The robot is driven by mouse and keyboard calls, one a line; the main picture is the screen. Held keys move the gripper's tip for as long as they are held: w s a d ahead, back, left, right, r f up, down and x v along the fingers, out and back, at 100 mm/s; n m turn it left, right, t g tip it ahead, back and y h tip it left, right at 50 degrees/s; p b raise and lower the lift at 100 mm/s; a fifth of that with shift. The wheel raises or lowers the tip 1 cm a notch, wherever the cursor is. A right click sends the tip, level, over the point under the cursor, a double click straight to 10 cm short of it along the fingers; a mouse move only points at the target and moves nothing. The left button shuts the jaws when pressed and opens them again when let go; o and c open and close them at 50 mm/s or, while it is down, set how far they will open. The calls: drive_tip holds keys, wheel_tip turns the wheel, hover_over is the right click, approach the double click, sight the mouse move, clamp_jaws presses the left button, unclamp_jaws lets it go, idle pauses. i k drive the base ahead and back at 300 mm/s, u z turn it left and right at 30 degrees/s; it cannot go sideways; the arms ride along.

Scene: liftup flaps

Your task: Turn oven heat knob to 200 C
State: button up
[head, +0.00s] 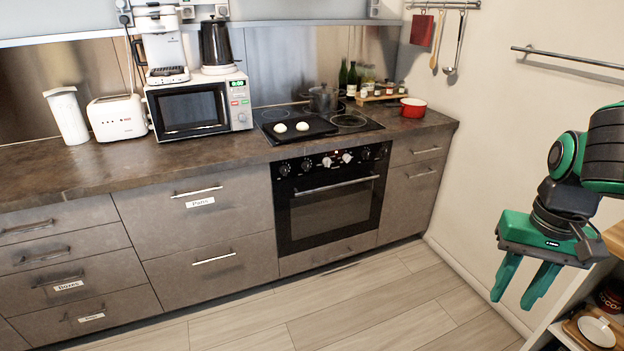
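The black built-in oven (331,203) sits in the counter row, with its door shut. Its control strip has several knobs. Two light knobs (337,160) are near the middle of the strip, and dark knobs sit to both sides. The markings are too small to read, so I cannot tell which is the heat knob or how it is set. A small red light (336,152) shows above the middle knobs. My green gripper (524,289) hangs at the right, pointing down, well apart from the oven. Its two fingers are spread and nothing is between them.
The hob (351,120) above the oven holds a dark pot (322,99) and a pan with two white items. A red pot (413,107) stands right of it. A shelf (566,330) is close to my gripper at lower right. The floor (380,298) before the oven is clear.

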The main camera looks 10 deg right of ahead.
sight(346, 157)
drive_tip(key=u, duration=0.2)
drive_tip(key=k, duration=0.45)
drive_tip(key=z, duration=0.35)
drive_tip(key=i, duration=1.7)
drive_tip(key=u, duration=0.5)
